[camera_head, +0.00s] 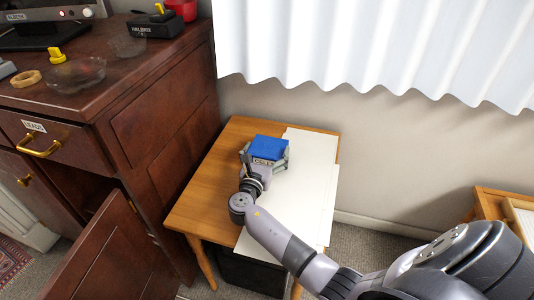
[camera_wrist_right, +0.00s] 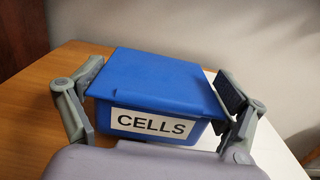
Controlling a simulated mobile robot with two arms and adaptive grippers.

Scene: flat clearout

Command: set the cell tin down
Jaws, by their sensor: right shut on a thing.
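The cell tin (camera_head: 268,148) is a blue box with a white label reading CELLS. In the head view it is at the back of the small wooden table (camera_head: 206,190), over the edge of the white sheets. My right gripper (camera_head: 264,156) is shut on the tin, with one finger at each side. The tin also shows in the right wrist view (camera_wrist_right: 160,85), level between the gripper's (camera_wrist_right: 158,105) pads. I cannot tell whether its underside touches the table. My left gripper is not in view.
White sheets (camera_head: 300,200) cover the table's right part. A dark wooden cabinet (camera_head: 160,110) stands close on the left, its lower door (camera_head: 105,250) open. A white curtain (camera_head: 370,45) hangs behind. A dark bin (camera_head: 250,272) is under the table.

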